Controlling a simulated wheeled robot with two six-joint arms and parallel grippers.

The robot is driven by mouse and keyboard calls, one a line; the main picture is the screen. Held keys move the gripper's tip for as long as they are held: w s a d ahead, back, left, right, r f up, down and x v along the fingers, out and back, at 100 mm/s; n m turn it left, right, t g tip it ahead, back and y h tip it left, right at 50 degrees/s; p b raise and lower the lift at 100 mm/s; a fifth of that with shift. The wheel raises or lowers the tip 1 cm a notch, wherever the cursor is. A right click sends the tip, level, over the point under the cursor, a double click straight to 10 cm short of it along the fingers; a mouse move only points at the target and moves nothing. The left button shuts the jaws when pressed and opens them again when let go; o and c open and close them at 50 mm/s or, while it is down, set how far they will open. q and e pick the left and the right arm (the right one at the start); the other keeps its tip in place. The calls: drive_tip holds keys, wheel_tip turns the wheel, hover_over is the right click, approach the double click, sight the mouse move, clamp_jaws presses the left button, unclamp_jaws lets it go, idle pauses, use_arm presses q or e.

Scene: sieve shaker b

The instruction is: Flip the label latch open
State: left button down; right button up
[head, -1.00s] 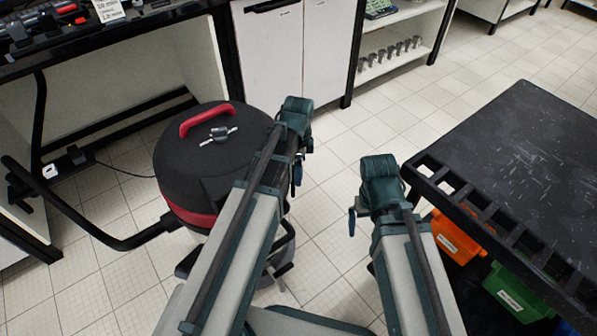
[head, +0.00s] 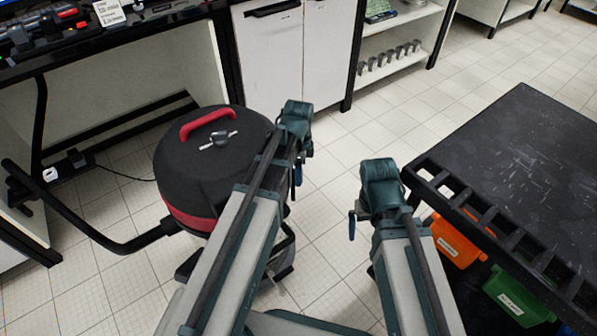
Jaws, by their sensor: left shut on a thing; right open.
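I cannot make out the label latch in the head view. A small white label card (head: 109,12) stands among dark and red equipment on the bench at the top left, too small to read surely. My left gripper (head: 297,176) shows only as a small blue and dark part below the bent end of my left arm. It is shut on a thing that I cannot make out. My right gripper (head: 352,225) shows as a small blue part beside my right arm's bent end. It is open, with nothing visible in it. Both are over the floor, well apart from the card.
A black and red vacuum cleaner (head: 170,150) with a red handle stands left of my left arm, its hose (head: 85,228) curving across the floor. A dark slatted table (head: 520,160) is at the right, with orange (head: 458,240) and green (head: 517,292) bins below. Tiled floor lies clear between.

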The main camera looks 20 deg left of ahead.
use_arm(q)
drive_tip(key=shift+w+d+f, duration=0.1)
drive_tip(key=shift+d, duration=0.3)
drive_tip(key=w+d+f+y+b, duration=0.1)
drive_tip(key=w+d+f+b, duration=0.1)
drive_tip(key=d+f+b, duration=0.5)
drive_tip(key=shift+d+y, duration=0.3)
drive_tip(key=shift+d, duration=0.55)
drive_tip(key=shift+c, duration=1.2)
unclamp_jaws()
drive_tip(key=shift+w, duration=0.1)
